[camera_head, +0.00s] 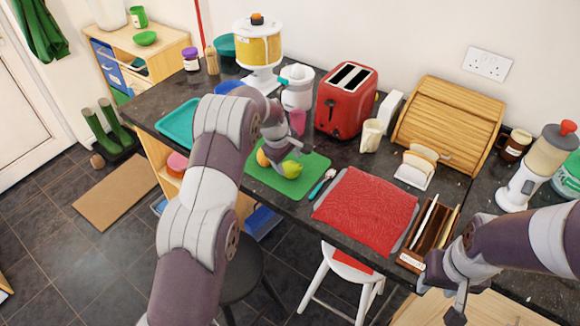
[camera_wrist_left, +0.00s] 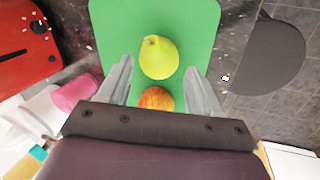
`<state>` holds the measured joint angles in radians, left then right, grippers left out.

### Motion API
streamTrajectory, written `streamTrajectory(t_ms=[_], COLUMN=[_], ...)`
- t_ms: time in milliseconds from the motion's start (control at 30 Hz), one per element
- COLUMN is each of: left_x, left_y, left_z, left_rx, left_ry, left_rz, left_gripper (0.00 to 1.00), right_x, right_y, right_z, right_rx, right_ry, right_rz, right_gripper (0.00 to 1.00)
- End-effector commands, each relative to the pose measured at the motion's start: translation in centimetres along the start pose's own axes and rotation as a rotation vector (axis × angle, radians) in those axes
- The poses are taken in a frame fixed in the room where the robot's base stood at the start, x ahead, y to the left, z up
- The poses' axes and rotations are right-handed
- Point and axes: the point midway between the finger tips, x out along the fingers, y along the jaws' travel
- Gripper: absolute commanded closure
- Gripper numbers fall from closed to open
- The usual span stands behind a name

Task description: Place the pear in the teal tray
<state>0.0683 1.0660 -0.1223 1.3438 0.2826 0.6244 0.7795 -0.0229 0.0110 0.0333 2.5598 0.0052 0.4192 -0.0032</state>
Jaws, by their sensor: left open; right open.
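The yellow-green pear (camera_head: 291,169) lies on a green mat (camera_head: 309,180) on the dark counter; it also shows in the left wrist view (camera_wrist_left: 158,57). A red-orange fruit (camera_head: 262,158) lies beside it, and the left wrist view shows this fruit (camera_wrist_left: 155,98) between my fingers. My left gripper (camera_head: 281,165) is open and empty, pointing down above the mat, with the pear around its fingertip line. Whether a finger touches the pear cannot be told. The teal tray (camera_head: 180,124) lies left on the counter, partly behind my left arm. My right gripper (camera_head: 447,298) is open, at lower right.
A pink cup (camera_head: 297,122), a white jug (camera_head: 298,88) and a red toaster (camera_head: 345,101) stand behind the mat. A teal-handled utensil (camera_head: 322,184) and a red mat (camera_head: 366,210) lie to its right. The teal tray looks empty where visible.

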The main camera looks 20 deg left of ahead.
Motion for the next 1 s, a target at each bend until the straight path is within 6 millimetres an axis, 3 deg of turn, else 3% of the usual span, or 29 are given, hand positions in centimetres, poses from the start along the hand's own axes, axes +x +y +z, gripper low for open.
streamTrajectory(t_ms=[200, 300, 567, 667, 700, 767, 1000], left_x=[3.1, 4.8, 5.5, 5.4, 5.4, 5.4, 5.2], left_y=[0.2, 0.2, 0.1, 0.1, 0.1, 0.2, 0.2], left_z=[0.1, 0.0, 0.0, 0.0, 0.0, 0.0, -0.1], left_rx=[0.001, 0.001, 0.001, 0.002, 0.002, 0.002, 0.002], left_ry=[-0.002, 0.000, 0.001, 0.000, 0.001, 0.001, 0.001], left_rz=[-0.003, 0.000, 0.001, 0.001, 0.001, 0.001, 0.002], left_gripper=[0.36, 0.36, 0.36, 0.68, 0.74, 0.80, 0.80], right_x=[-2.5, -2.6, -2.4, -2.4, -2.4, -2.4, -2.3], right_y=[0.0, 0.0, 0.0, 0.0, 0.0, 0.0, 0.0], right_z=[-0.3, -0.3, -0.3, -0.3, -0.3, -0.3, -0.3], right_rx=[0.000, 0.000, 0.000, 0.000, 0.000, 0.000, 0.000], right_ry=[0.000, 0.000, 0.000, 0.000, 0.000, 0.000, 0.000], right_rz=[0.000, 0.000, 0.000, 0.000, 0.000, 0.000, 0.000], right_gripper=[0.57, 0.57, 0.57, 0.57, 0.57, 0.57, 0.57])
